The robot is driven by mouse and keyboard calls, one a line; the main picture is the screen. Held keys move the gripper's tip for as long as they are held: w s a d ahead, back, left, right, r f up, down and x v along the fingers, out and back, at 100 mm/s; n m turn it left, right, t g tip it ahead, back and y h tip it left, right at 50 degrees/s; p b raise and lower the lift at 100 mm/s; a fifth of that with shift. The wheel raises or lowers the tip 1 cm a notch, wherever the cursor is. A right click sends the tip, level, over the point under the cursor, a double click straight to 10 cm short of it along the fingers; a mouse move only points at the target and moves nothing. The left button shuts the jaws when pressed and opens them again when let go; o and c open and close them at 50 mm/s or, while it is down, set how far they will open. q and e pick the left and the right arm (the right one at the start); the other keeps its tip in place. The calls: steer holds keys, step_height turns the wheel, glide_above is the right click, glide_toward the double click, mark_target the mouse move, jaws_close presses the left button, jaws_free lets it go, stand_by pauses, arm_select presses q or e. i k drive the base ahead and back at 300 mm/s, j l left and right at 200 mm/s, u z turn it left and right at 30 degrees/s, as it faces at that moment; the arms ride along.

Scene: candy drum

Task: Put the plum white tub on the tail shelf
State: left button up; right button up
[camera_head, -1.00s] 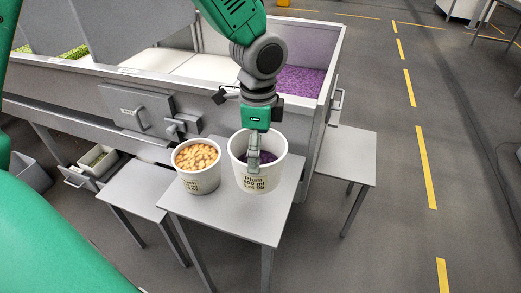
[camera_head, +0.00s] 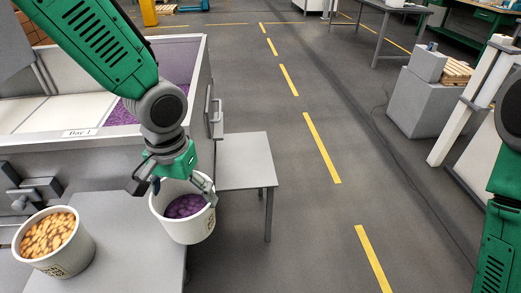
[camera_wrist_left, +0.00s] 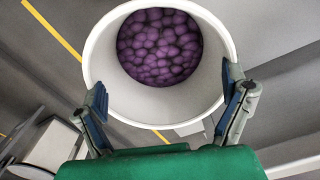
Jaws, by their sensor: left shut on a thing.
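The plum white tub (camera_head: 186,228) holds purple sweets and shows its printed label at the lower right. My left gripper (camera_head: 180,184) is shut on it, with a finger on each side of its wall. In the left wrist view the tub (camera_wrist_left: 118,98) sits between the two fingers (camera_wrist_left: 170,100), opening toward the camera. The tub is over the right edge of the front table and appears raised. A grey shelf (camera_head: 247,160) beside the drum's end, right of the tub, is bare. My right arm shows at the right edge; its gripper is out of view.
Another white tub (camera_head: 75,258) with orange sweets stands on the front table (camera_head: 130,262). The drum housing (camera_head: 90,150), labelled Bay 1, is behind, with a handle (camera_head: 215,118) near the shelf. Open floor lies right of the shelf.

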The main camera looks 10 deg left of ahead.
mark_target(242, 157)
steer(key=i+l, duration=0.15)
steer(key=i, duration=0.35)
steer(key=i+l, duration=0.15)
steer(key=i, duration=0.35)
steer(key=i+l, duration=0.15)
steer(key=i, duration=0.35)
steer(key=i+l+u, duration=0.15)
steer(key=i+u, duration=0.25)
steer(key=i+l+u, duration=0.35)
steer(key=j, duration=0.1)
